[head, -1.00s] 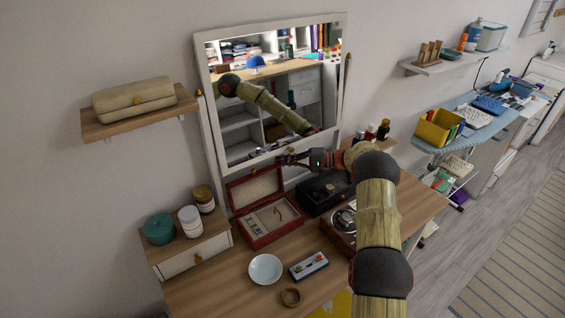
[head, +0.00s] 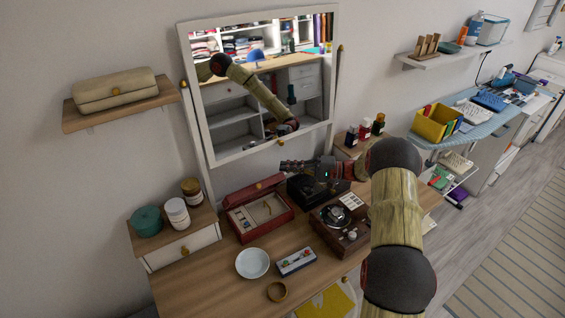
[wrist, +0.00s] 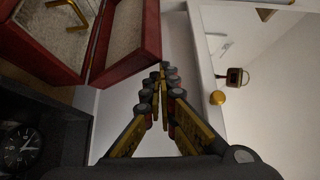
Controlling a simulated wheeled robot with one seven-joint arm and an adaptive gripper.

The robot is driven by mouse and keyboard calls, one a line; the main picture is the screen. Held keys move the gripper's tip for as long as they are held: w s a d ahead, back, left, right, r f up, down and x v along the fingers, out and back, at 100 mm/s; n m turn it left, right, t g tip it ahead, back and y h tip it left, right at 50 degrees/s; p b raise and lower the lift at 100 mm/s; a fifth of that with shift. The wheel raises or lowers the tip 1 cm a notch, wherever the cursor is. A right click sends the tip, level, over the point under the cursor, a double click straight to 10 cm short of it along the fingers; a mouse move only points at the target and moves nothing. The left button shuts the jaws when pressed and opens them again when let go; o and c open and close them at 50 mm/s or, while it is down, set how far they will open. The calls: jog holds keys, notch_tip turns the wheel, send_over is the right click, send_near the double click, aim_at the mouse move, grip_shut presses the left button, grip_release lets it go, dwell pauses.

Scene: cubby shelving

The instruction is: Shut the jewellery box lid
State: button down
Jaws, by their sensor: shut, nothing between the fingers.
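The red jewellery box (head: 262,230) stands on the wooden dresser below the mirror. Its lid (head: 248,193) is raised at the back, and gold jewellery shows on the pale lining. In the wrist view the open box (wrist: 28,48) is at upper left, with the lid (wrist: 137,42) beside it. My gripper (head: 284,166) is shut and empty, just above and behind the lid's right end in the head view. Its fingertips (wrist: 166,72) are close to the lid's edge in the wrist view; I cannot tell whether they touch.
The mirror (head: 265,145) rises close behind. Jars stand left.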

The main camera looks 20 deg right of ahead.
jog(key=s+d+f+b, duration=0.1)
jog(key=s+f, duration=0.3)
jog(key=s, duration=0.1)
jog(key=shift+s, duration=0.35)
dwell(0.3)
